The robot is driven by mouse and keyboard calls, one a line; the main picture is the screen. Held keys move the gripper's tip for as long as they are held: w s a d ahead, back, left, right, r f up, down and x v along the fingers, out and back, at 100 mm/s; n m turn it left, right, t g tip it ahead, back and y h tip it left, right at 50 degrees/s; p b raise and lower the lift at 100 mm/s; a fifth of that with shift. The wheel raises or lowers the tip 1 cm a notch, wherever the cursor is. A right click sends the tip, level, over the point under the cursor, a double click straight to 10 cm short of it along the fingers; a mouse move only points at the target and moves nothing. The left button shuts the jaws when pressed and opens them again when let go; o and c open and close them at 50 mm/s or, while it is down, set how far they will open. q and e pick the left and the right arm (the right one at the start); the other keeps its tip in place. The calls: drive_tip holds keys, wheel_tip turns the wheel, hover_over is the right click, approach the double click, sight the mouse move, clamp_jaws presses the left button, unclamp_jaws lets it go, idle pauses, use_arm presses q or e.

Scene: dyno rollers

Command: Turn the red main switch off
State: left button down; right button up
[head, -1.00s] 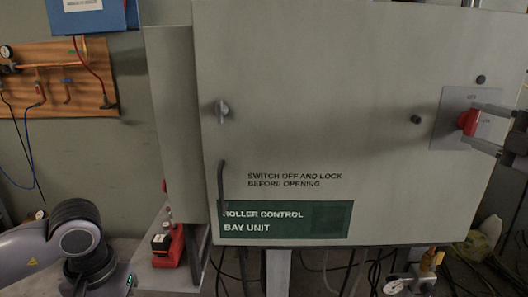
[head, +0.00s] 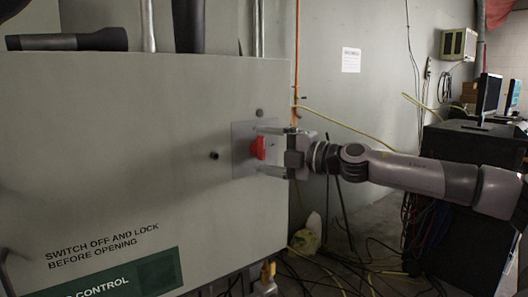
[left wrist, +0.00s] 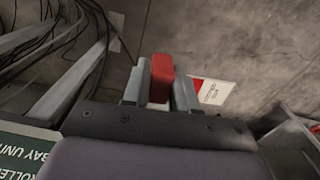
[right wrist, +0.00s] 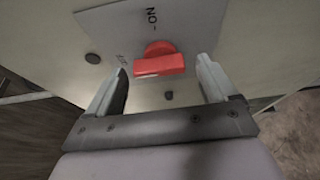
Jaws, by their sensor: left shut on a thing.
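The red main switch (head: 258,148) is on a grey plate (head: 240,160) at the right side of the cabinet door. In the right wrist view the red switch handle (right wrist: 160,66) lies crosswise, near the marks ON and OFF; I cannot tell which it points to. My right gripper (head: 263,150) is open, with one finger above and one below the switch in the head view. In the right wrist view its fingers (right wrist: 163,72) are apart at either side of the handle, not visibly touching it. My left gripper (left wrist: 161,80) is shut on a red block-like object (left wrist: 160,75).
The grey cabinet (head: 130,130) fills the left, with a green label (head: 120,280) low on its door. Small dark knobs sit beside the switch plate. Cables hang and lie below and right of the cabinet. A dark cabinet with screens (head: 460,230) stands at the right.

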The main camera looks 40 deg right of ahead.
use_arm(q)
drive_tip(key=shift+f+b, duration=0.8)
use_arm(e)
drive_tip(key=shift+s, duration=0.45)
use_arm(q)
drive_tip(key=shift+f+b, duration=1.05)
use_arm(e)
drive_tip(key=shift+v, duration=1.15)
drive_tip(key=b, duration=0.6)
approach(263, 150)
drive_tip(key=shift+s, duration=1.65)
use_arm(q)
wheel_tip(263, 150, down, 6)
use_arm(e)
drive_tip(key=shift+d+r, duration=0.2)
drive_tip(key=shift+d, duration=0.25)
drive_tip(key=shift+w+f, duration=0.1)
